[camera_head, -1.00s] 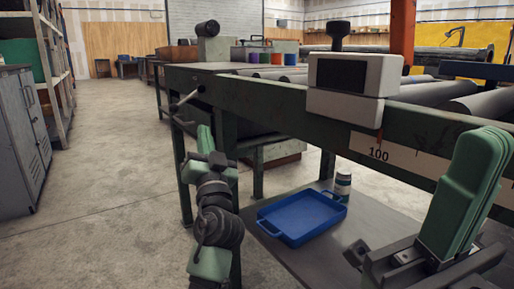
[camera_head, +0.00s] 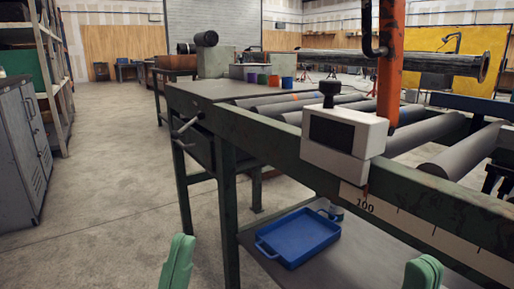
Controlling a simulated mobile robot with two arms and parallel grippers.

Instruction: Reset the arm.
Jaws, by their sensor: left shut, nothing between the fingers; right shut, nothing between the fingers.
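Two green parts of my own arms show at the bottom edge, one left of centre and one at the right. An orange post (camera_head: 388,75) stands in front of part of the pipe.
The green roller bench (camera_head: 270,135) crosses the view, with a white box (camera_head: 372,134) on its near rail. A blue tray (camera_head: 299,239) lies on the shelf below. The floor (camera_head: 110,170) at the left is clear.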

